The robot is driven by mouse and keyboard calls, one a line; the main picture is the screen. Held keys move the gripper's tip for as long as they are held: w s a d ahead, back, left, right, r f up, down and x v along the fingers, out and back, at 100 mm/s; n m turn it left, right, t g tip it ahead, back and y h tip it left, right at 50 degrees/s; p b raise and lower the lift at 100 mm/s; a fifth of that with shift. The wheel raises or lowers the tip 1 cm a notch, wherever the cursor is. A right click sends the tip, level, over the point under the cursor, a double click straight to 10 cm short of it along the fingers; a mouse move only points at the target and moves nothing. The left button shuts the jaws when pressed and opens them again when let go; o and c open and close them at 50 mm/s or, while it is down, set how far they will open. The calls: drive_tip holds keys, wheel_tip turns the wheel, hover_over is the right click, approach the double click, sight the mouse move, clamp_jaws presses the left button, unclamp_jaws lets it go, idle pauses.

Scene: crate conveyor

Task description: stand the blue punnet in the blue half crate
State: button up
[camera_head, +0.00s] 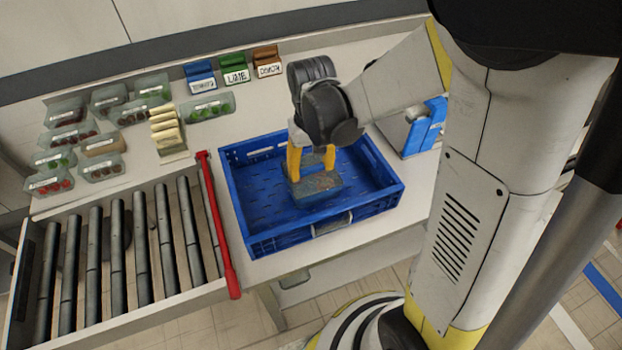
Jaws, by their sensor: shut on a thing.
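The blue half crate (370,208) stands on the pale worktop, just right of the roller conveyor. My gripper (311,170) reaches down into it from above, with its yellow fingers pointing down. The fingers are shut on the blue punnet (318,192), which is inside the crate's walls, near the middle and towards the front wall. The punnet looks roughly level. I cannot tell whether its base touches the crate floor. My gripper's body hides part of the crate's back wall, and the fingers hide part of the punnet.
Several clear punnets (70,135) with coloured contents stand at the back left. A cream stack (167,133) and blue, green and brown label holders (235,68) are behind the crate. A red bar (217,220) edges the roller conveyor (118,250). A blue-faced object (424,128) is right.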

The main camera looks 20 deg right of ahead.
wheel_tip(320, 180, down, 4)
drive_tip(key=shift+w+f+b, duration=0.1)
drive_tip(key=shift+b, duration=0.65)
drive_tip(key=o, duration=1.4)
